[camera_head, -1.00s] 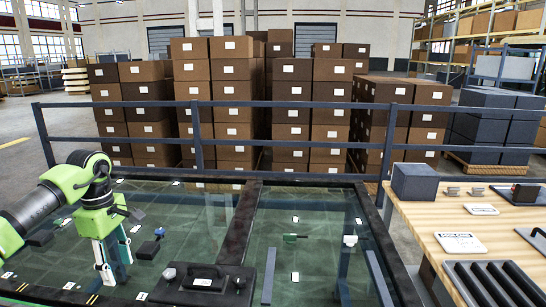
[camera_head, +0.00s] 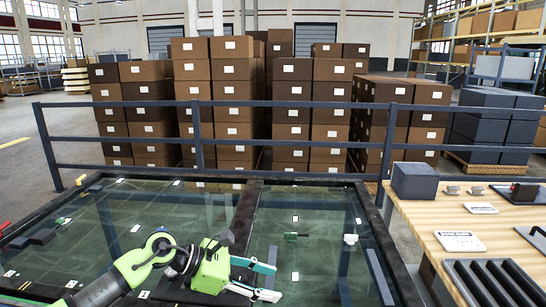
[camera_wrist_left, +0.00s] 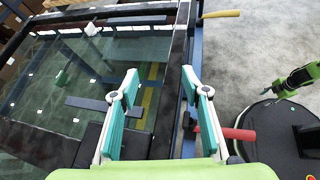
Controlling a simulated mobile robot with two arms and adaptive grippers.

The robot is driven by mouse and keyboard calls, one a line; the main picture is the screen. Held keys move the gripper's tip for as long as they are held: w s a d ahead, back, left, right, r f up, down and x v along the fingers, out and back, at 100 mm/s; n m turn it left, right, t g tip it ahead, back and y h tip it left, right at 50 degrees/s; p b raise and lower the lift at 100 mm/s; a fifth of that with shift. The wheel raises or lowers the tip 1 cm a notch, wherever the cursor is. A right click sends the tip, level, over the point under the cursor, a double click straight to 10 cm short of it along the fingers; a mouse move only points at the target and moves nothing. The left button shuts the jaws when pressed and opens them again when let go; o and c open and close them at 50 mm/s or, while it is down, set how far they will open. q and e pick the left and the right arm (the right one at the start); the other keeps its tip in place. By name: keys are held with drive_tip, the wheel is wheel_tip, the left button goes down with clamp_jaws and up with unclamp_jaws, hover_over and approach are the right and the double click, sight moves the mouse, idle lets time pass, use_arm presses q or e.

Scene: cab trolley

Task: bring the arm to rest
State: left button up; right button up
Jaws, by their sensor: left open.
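My left gripper (camera_head: 268,281) is open and empty. It points to the right, over the dark bar between the two glass panels. In the left wrist view its two teal-padded fingers (camera_wrist_left: 160,85) are spread apart, with nothing between them. The arm comes in low from the left, over the left glass panel (camera_head: 115,225). A black handled plate (camera_head: 172,292) is mostly hidden behind the gripper. At the right of the left wrist view is a green arm part (camera_wrist_left: 298,80); whether its end is open or shut is too small to tell.
A dark frame (camera_head: 375,235) surrounds the glass, with a blue railing (camera_head: 290,172) behind. A wooden table (camera_head: 440,220) at right carries a grey box (camera_head: 414,182), a white card (camera_head: 459,242) and dark rollers (camera_head: 495,285). Stacked cartons (camera_head: 232,90) stand beyond. Red and yellow handles (camera_wrist_left: 238,134) show in the wrist view.

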use_arm(q)
drive_tip(key=s+d+r+n+t+h, duration=0.2)
drive_tip(key=d+r+n+t+h, duration=0.45)
drive_tip(key=r+n, duration=0.3)
drive_tip(key=w+a+n+t+y, duration=0.2)
drive_tip(key=a+n+t+y, duration=0.6)
drive_tip(key=n, duration=0.9)
drive_tip(key=s+a+f+n+g+y, duration=0.1)
drive_tip(key=s+a+f+n+y, duration=0.2)
drive_tip(key=a+f+n+y, duration=0.35)
drive_tip(key=s+a+f+n+g+y, duration=0.2)
drive_tip(key=s+a+f+n+y, duration=0.15)
drive_tip(key=a+f+n, duration=0.5)
drive_tip(key=s+a+f+n+g, duration=0.1)
drive_tip(key=s+f+n+g, duration=0.55)
drive_tip(key=s, duration=0.75)
drive_tip(key=s+a+f+n+g, duration=0.1)
drive_tip(key=s+f+n+g, duration=0.25)
drive_tip(key=s+f, duration=0.8)
drive_tip(key=s+f+g, duration=0.2)
drive_tip(key=s+f, duration=0.1)
drive_tip(key=f, duration=2.1)
drive_tip(key=s+a+f, duration=0.3)
drive_tip(key=s+f, duration=1.3)
drive_tip(key=s, duration=0.1)
drive_tip(key=shift+a+m+g, duration=0.2)
drive_tip(key=shift+m+g, duration=0.25)
